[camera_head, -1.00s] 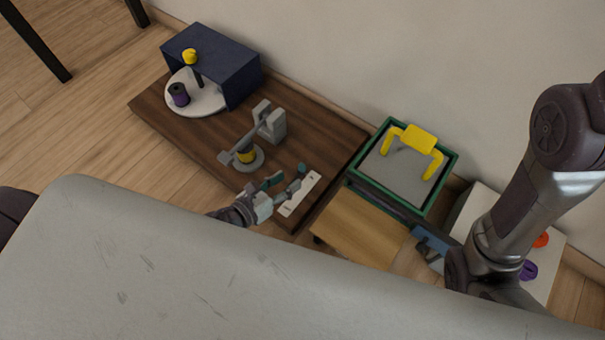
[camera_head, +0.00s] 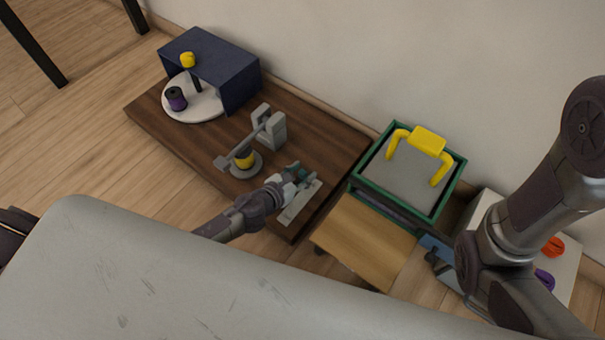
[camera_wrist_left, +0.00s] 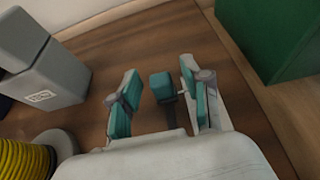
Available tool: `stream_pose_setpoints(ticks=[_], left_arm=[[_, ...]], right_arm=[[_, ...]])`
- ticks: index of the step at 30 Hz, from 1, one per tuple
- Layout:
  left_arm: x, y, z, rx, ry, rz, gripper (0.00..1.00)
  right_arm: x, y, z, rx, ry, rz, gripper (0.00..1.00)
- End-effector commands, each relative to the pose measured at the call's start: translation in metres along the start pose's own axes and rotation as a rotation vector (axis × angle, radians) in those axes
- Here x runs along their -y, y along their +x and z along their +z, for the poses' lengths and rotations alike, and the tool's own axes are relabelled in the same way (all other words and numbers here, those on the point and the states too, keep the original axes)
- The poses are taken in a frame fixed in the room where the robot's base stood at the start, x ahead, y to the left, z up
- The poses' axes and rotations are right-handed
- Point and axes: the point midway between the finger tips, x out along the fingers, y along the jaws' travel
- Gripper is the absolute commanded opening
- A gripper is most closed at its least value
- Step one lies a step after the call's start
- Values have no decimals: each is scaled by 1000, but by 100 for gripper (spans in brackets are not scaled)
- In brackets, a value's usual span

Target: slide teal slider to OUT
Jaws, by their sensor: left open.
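The teal slider (camera_wrist_left: 161,86) is a small block on a dark slot, seen in the left wrist view. My left gripper (camera_wrist_left: 160,98) is open, with one teal-padded finger on each side of the slider and gaps between pads and block. In the head view my left gripper (camera_head: 297,177) is over the pale slider plate (camera_head: 295,208) at the near right of the brown board. There the gripper covers the slider, and the plate's lettering is too small to read.
A grey post with a lever (camera_head: 270,128) and a yellow spool (camera_head: 244,158) stand left of my left gripper. A green-rimmed bin (camera_head: 445,187) with a yellow handle (camera_head: 428,140) is to its right. A navy box (camera_head: 225,65) stands at the board's far left.

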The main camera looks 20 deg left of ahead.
Motion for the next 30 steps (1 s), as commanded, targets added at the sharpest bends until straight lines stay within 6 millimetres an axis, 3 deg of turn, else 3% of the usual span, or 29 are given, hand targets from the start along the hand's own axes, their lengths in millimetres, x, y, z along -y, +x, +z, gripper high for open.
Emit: stream_pose_setpoints(ticks=[11, 20, 30], left_arm=[[0, 6, 0, 0, 0, 0, 48], [0, 6, 0, 0, 0, 0, 0], [0, 4, -1, -1, 0, -1, 0]], right_arm=[[0, -2, 0, 1, 0, 0, 40], [0, -2, 0, 2, 0, 1, 40], [0, -2, 1, 3, 0, 1, 40]])
